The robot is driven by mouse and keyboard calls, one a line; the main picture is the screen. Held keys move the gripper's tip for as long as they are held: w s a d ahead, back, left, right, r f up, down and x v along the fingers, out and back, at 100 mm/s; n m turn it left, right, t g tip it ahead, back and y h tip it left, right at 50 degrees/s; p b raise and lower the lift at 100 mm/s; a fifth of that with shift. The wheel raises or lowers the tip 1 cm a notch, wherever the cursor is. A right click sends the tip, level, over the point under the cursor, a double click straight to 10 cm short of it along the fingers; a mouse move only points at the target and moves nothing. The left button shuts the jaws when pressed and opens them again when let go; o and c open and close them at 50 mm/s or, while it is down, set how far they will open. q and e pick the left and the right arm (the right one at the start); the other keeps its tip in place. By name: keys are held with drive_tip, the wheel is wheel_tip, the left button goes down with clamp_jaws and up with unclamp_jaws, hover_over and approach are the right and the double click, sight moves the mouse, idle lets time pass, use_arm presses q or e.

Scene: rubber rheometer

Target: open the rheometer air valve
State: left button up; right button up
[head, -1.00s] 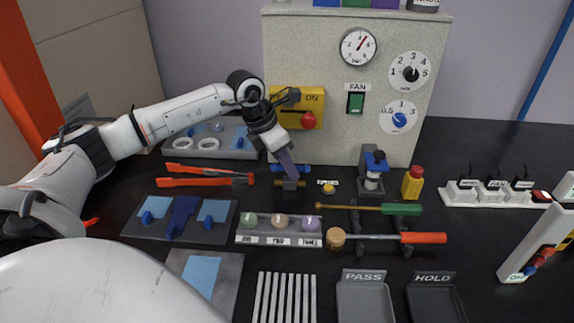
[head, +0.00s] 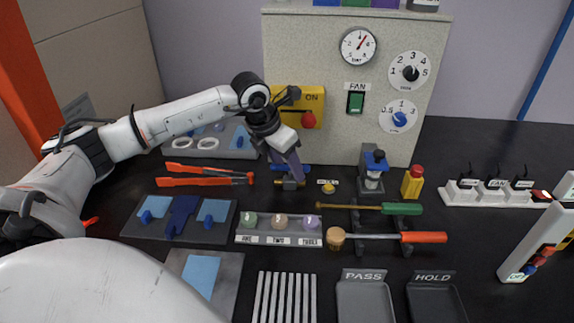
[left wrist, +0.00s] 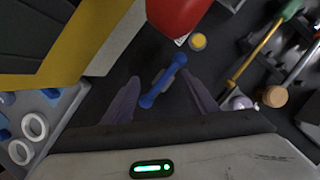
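The air valve is a small brass body (head: 290,184) with a blue bar handle (head: 304,168) on top, low in front of the grey cabinet. My left gripper (head: 287,172) points down over the valve and partly hides the handle. In the left wrist view the blue handle (left wrist: 163,82) lies slantwise between the two spread fingers of my left gripper (left wrist: 160,92). The fingers are open, with gaps visible between them and the handle. The brass body is hard to make out there. My right gripper is in neither view.
The cabinet (head: 345,130) carries a yellow panel with a red knob (head: 308,120) close beside my left wrist. A yellow button (head: 328,188) and a blue-topped stand (head: 373,170) are right of the valve. Orange-handled tongs (head: 205,181) lie to its left.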

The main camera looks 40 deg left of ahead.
use_arm(q)
drive_tip(key=shift+r, duration=0.15)
drive_tip(key=v, duration=1)
idle(0.4)
